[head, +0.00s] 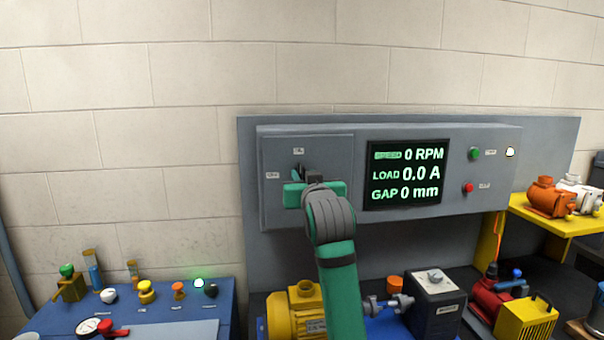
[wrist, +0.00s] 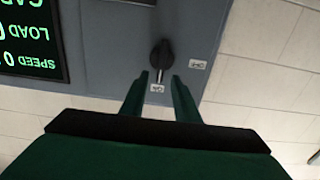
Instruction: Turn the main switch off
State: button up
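The main switch (wrist: 160,53) is a dark rotary knob on the grey control panel (head: 435,208). In the wrist view, which is upside down, its lever points down toward a small label (wrist: 157,88); another label (wrist: 198,64) is to the right. In the head view these labels are above and left of the switch, too small to read surely. My green gripper (wrist: 160,78) is open, its fingers on either side of the lever with gaps visible. In the head view, my gripper (head: 298,174) largely hides the switch.
The display (head: 408,174) reads speed 0 RPM, load 0.0 A, gap 0 mm. Green (head: 474,154) and red (head: 468,188) buttons and a lit lamp (head: 510,152) are to its right. A yellow motor (head: 297,312) and dark box (head: 435,303) stand below; a blue bench (head: 165,312) is left.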

aim_at(301, 171)
jog(key=shift+w+a, duration=0.15)
jog(key=shift+w, duration=0.8)
jog(key=shift+w+a, duration=0.15)
jog(key=shift+w, duration=0.75)
grip_shut()
